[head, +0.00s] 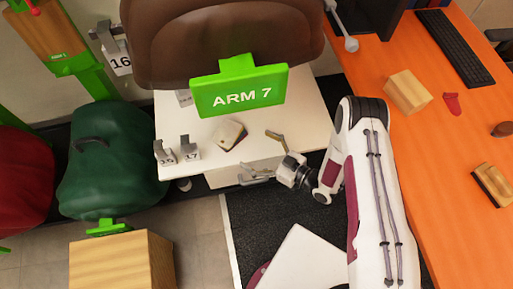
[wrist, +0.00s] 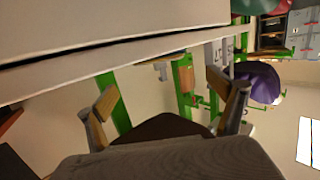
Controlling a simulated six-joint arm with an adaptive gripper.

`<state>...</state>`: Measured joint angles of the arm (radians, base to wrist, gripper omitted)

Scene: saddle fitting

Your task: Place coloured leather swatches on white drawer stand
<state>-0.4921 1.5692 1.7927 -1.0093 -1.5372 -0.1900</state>
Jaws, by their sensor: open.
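The white drawer stand (head: 305,125) stands at the centre of the head view, its drawer front facing the camera. A small cream-topped piece with a dark edge (head: 229,134) lies on its top; I cannot tell whether it is a swatch or a stack of them. A dark red flat piece (head: 452,104), perhaps a swatch, lies on the orange desk. My gripper (head: 262,157) is open and looks empty by the stand's front edge, right of the cream piece. In the wrist view its two fingers (wrist: 162,86) are spread with nothing between them.
Metal clips with number cards (head: 177,151) stand at the stand's front left. A green "ARM 7" sign (head: 240,92) with a brown saddle hangs over the stand. The orange desk (head: 430,170) holds a wooden block (head: 408,92), a brush (head: 492,184) and a keyboard (head: 454,48).

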